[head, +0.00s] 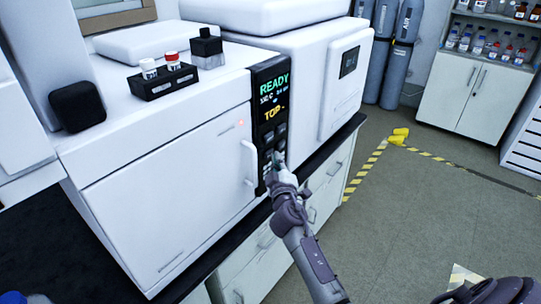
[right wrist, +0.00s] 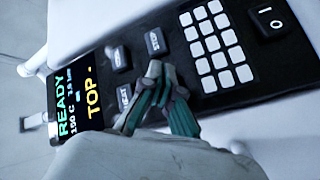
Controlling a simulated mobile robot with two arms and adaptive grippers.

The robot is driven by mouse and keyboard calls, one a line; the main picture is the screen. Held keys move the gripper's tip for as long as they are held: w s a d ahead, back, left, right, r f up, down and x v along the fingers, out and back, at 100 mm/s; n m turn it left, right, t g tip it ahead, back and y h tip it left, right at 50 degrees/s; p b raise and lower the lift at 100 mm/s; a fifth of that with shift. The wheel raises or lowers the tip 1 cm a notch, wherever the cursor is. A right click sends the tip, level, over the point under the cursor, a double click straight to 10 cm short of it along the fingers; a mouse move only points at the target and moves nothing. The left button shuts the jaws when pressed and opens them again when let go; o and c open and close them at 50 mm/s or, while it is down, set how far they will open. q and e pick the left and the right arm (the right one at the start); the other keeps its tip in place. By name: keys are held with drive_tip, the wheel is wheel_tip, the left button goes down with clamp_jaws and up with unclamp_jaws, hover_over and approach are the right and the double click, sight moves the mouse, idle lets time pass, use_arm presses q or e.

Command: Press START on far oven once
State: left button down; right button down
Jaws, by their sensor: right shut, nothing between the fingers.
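The white oven (head: 165,190) has a black control panel (head: 270,105) on the right of its front. Below the screen are several dark keys, such as one key (right wrist: 119,58) and another key (right wrist: 155,41), with a white number pad (right wrist: 216,47) and a power rocker switch (right wrist: 271,19) further down. My right gripper (head: 277,160) is shut and empty at the panel's lower keys. In the right wrist view its fingertips (right wrist: 155,72) lie over the keys and partly cover one. I cannot tell whether they touch it. My left gripper is not in view.
A door handle (head: 249,163) stands out just left of the panel. A black vial rack (head: 163,83) sits on the oven top. A second white instrument (head: 310,70) adjoins on the right. Gas cylinders (head: 398,45) stand behind.

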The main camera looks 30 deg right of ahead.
drive_tip(key=shift+w+a, duration=0.15)
drive_tip(key=shift+w, duration=0.25)
idle(0.3)
drive_tip(key=shift+s, duration=0.15)
drive_tip(key=shift+s+d, duration=0.3)
drive_tip(key=shift+s, duration=0.35)
drive_tip(key=s, duration=0.1)
drive_tip(key=s+d, duration=0.1)
drive_tip(key=s, duration=0.1)
drive_tip(key=s+d+p, duration=0.1)
drive_tip(key=shift+s, duration=0.35)
idle(0.8)
